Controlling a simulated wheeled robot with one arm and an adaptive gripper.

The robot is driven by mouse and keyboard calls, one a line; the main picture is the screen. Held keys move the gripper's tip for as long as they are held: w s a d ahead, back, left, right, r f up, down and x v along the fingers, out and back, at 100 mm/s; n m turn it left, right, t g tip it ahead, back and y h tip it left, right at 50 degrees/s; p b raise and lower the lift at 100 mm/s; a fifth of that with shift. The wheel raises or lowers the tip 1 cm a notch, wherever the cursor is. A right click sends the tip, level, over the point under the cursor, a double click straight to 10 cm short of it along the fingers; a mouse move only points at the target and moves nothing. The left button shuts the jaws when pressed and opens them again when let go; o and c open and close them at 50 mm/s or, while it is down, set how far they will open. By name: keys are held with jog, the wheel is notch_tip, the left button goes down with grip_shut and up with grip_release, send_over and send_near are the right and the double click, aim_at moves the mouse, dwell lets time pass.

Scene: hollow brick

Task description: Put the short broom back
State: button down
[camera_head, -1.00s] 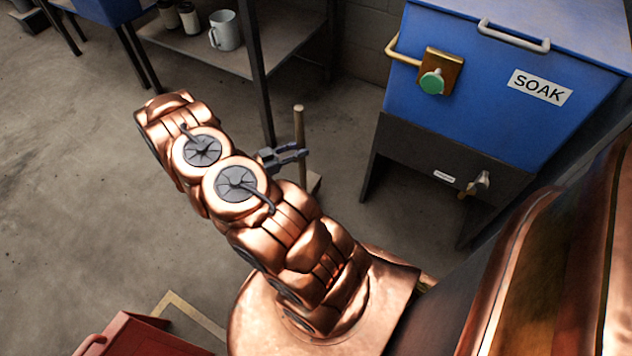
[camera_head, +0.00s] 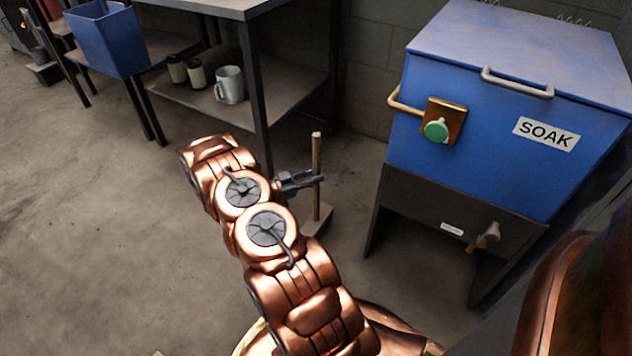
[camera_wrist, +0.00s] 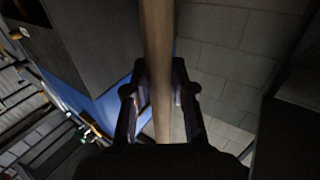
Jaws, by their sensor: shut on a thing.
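The short broom (camera_head: 316,160) shows in the head view as an upright wooden handle with a pale, wide block at its foot, close to the floor. I cannot tell whether the block touches the floor. My gripper (camera_head: 318,180) is shut on the handle, about midway down its visible length. In the wrist view, the handle (camera_wrist: 157,60) runs from the top edge down between the two dark fingers of my gripper (camera_wrist: 160,90). The broom's foot is out of that view.
A blue soak tank (camera_head: 490,110) on a dark stand (camera_head: 440,205) stands right of the broom. A metal shelf table (camera_head: 290,85) with a grey mug (camera_head: 229,85) and two cups stands behind. A blue bin (camera_head: 107,40) is at the upper left. The floor at left is clear.

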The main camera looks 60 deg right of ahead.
jog(key=shift+w+d+f+b, duration=0.15)
jog(key=shift+w+d+b, duration=0.05)
jog(key=shift+d, duration=0.45)
jog(key=shift+w+d+f+b, duration=0.1)
jog(key=shift+w+d+b, duration=0.1)
jog(key=shift+d, duration=0.4)
notch_tip(320, 180, down, 3)
jog(key=shift+f+b, duration=0.1)
jog(key=shift+b, duration=0.7)
jog(key=c, duration=1)
grip_release()
jog(key=shift+f, duration=0.15)
